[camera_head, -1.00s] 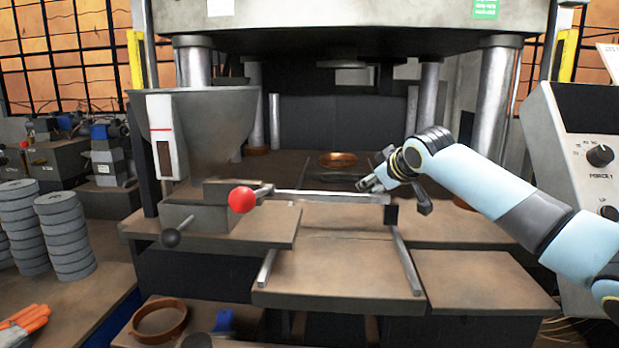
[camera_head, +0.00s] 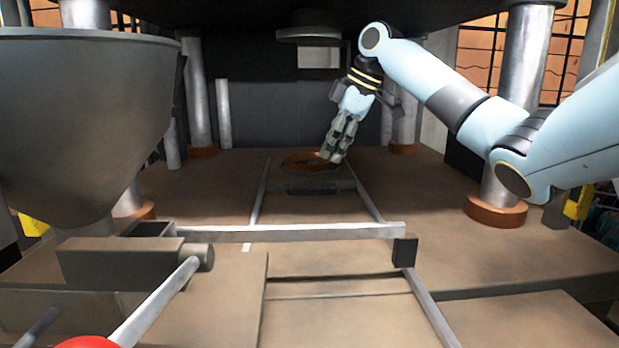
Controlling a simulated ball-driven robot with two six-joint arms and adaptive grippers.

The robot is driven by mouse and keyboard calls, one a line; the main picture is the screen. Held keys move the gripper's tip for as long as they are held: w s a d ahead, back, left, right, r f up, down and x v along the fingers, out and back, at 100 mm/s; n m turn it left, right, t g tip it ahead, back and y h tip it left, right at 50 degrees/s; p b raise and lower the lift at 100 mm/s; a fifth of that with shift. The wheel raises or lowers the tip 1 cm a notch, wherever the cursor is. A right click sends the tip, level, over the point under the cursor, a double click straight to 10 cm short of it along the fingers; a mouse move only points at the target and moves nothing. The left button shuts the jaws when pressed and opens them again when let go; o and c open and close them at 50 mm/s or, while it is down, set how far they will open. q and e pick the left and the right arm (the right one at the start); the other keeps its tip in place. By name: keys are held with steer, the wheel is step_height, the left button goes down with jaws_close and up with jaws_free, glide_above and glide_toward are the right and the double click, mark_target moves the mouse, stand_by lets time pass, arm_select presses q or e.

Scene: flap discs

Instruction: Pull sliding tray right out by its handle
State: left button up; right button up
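A brown plate (camera_head: 312,207) lies between two metal rails under the press. I cannot tell for certain whether it is the sliding tray. A copper-coloured ring (camera_head: 300,161) sits at its back, with a short dark bar (camera_head: 311,187), possibly the handle, just in front. My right gripper (camera_head: 332,154) points down at the right side of the ring and overlaps it in the picture. Its fingers look close together; contact and anything between them cannot be made out. My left gripper is not in view.
A metal crossbar (camera_head: 290,232) spans the rails in front of the gripper. A grey hopper (camera_head: 85,120) stands at left, a red ball knob (camera_head: 87,342) at bottom left. Press columns (camera_head: 515,105) stand either side. The brown deck right of the rails is clear.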

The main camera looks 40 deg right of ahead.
glide_above(312, 191)
steer(key=s, duration=0.2)
steer(key=f, duration=0.5)
steer(key=shift+w+d+f+p, duration=0.2)
steer(key=shift+f+p, duration=0.1)
steer(key=shift+p, duration=0.1)
steer(key=x, duration=0.3)
steer(key=shift+d, duration=0.15)
steer(key=shift+w+f, duration=0.2)
steer(key=shift+f, duration=0.4)
steer(key=shift+c, duration=0.6)
steer(key=c, duration=0.5)
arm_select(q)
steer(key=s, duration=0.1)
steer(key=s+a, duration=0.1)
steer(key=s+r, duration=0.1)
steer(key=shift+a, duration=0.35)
arm_select(e)
jaws_close()
